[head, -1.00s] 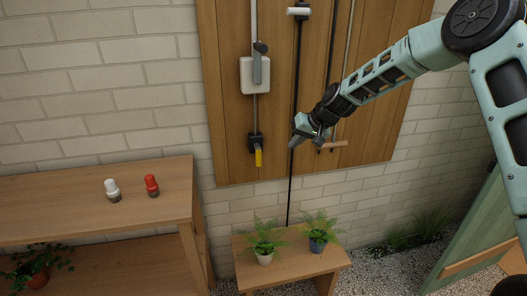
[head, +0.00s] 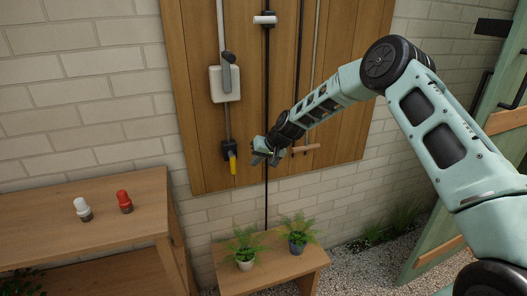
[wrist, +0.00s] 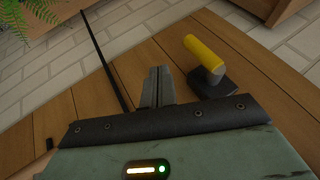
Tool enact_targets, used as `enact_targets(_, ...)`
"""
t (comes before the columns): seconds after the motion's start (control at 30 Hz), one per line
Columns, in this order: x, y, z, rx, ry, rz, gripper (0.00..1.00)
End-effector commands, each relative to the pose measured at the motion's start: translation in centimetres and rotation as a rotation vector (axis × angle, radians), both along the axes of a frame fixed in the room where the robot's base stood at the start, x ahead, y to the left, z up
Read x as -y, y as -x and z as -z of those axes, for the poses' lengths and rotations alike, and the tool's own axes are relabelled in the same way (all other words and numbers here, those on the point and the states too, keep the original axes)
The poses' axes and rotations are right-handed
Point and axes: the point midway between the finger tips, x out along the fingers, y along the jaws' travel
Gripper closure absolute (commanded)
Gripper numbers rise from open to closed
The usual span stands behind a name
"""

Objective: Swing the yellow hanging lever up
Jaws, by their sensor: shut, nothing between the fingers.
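The yellow hanging lever (head: 232,163) hangs down from a small black box (head: 229,147) low on the wooden wall panel. In the wrist view the yellow lever (wrist: 204,56) lies to the right of my fingers, with its dark base (wrist: 212,84) beside them. My gripper (head: 262,155) is to the right of the lever in the head view, apart from it. My gripper's fingers (wrist: 157,86) are shut with nothing between them.
A grey switch box (head: 224,84) sits above the lever on a conduit. A black vertical rod (head: 266,200) runs behind my gripper. Two potted ferns stand on a low wooden bench (head: 275,262). A shelf (head: 110,225) with white and red shakers is at left.

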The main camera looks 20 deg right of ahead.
Motion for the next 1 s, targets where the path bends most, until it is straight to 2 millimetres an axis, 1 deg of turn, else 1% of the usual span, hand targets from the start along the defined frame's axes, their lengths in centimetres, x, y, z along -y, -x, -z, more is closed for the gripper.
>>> enact_targets(0.07,-0.8,-0.7,1.2,-0.001,0.0,-0.002,1.0)
enact_targets(0.1,-1.6,-0.8,0.8,0.0,0.0,-0.005,1.0)
enact_targets(0.2,-2.9,-1.0,0.8,0.001,0.002,-0.004,1.0)
enact_targets(0.4,-4.3,-1.3,0.9,0.001,0.001,-0.002,1.0)
enact_targets(0.83,-4.4,-1.4,1.1,0.0,-0.003,0.0,1.0)
enact_targets(1.0,-4.3,-1.8,1.5,-0.001,-0.045,0.004,1.0)
